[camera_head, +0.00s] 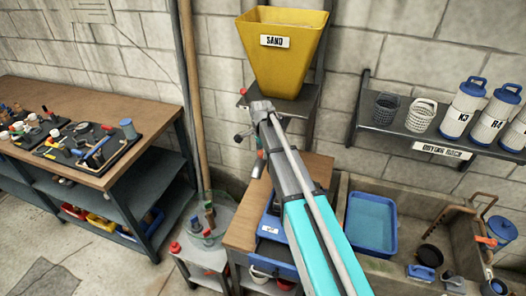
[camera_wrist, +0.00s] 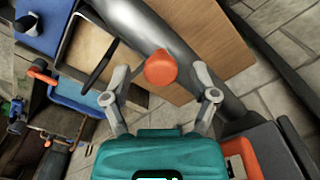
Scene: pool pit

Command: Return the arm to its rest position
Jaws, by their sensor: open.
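My arm rises through the middle of the head view, turquoise and grey, with its upper end just below the yellow sand hopper (camera_head: 284,52). In the wrist view my gripper (camera_wrist: 160,97) is open, its two grey fingers well apart. An orange-red rounded piece (camera_wrist: 160,68) shows between and beyond the fingers; I cannot tell whether it touches them. My gripper's fingers cannot be made out clearly in the head view.
A wooden workbench (camera_head: 140,97) with tools stands left. A small table (camera_head: 208,250) with a glass bowl stands left of my arm. A drying rack (camera_head: 400,135) with white canisters hangs right, above a stone sink (camera_head: 415,205) and a blue tray (camera_head: 371,222).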

